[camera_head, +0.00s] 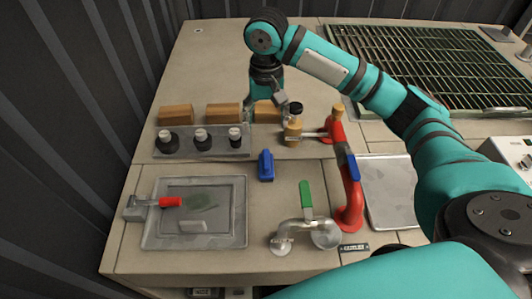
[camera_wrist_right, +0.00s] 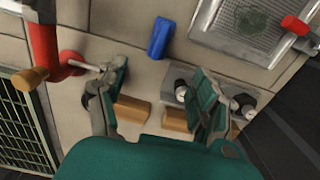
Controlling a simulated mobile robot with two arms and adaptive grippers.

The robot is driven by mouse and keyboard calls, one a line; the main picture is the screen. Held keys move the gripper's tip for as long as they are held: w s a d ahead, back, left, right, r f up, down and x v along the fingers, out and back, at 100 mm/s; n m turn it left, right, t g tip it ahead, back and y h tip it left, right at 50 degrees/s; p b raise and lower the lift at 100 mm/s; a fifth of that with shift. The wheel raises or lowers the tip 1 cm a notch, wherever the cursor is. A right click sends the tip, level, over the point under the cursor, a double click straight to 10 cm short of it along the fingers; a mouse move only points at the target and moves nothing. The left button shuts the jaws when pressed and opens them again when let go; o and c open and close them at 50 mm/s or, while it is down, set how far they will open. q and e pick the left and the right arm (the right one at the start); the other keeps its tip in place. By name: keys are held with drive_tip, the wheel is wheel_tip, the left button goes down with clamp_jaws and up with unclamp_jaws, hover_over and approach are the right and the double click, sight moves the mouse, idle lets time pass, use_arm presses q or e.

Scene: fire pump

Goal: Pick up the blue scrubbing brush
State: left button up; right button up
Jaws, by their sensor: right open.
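The blue scrubbing brush (camera_head: 266,165) lies on the beige worktop in the head view, between the sunken metal tray and the green-handled valve. In the right wrist view the blue brush (camera_wrist_right: 159,37) shows near the top centre, ahead of my fingers. My right gripper (camera_head: 283,106) hangs behind the brush in the head view, near the wooden blocks. In the right wrist view my right gripper (camera_wrist_right: 158,80) is open, its two fingers wide apart, with nothing between them. The brush is apart from the fingers. My left gripper is not in view.
Three black knobs (camera_head: 200,138) on a grey plate stand left of the brush, with wooden blocks (camera_head: 222,112) behind. A red pipe (camera_head: 348,190) and a green-handled valve (camera_head: 306,200) stand to the right. The metal tray (camera_head: 240,205) lies front left. Bare worktop surrounds the brush.

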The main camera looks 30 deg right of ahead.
hover_over(266, 158)
wheel_tip(266, 158, down, 6)
drive_tip(key=shift+d+f, duration=0.1)
drive_tip(key=shift+d, duration=0.05)
wheel_tip(266, 158, down, 5)
drive_tip(key=shift+r, duration=0.1)
drive_tip(key=shift+f+p, duration=0.25)
drive_tip(key=shift+p, duration=0.05)
drive_tip(key=shift+f, duration=0.35)
wheel_tip(266, 158, down, 4)
drive_tip(key=shift+r+p, duration=0.2)
drive_tip(key=shift+p, duration=0.1)
drive_tip(key=shift+f, duration=0.4)
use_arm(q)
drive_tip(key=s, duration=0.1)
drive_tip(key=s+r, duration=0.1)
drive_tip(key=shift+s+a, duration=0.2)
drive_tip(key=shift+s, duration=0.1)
use_arm(e)
drive_tip(key=shift+c, duration=0.2)
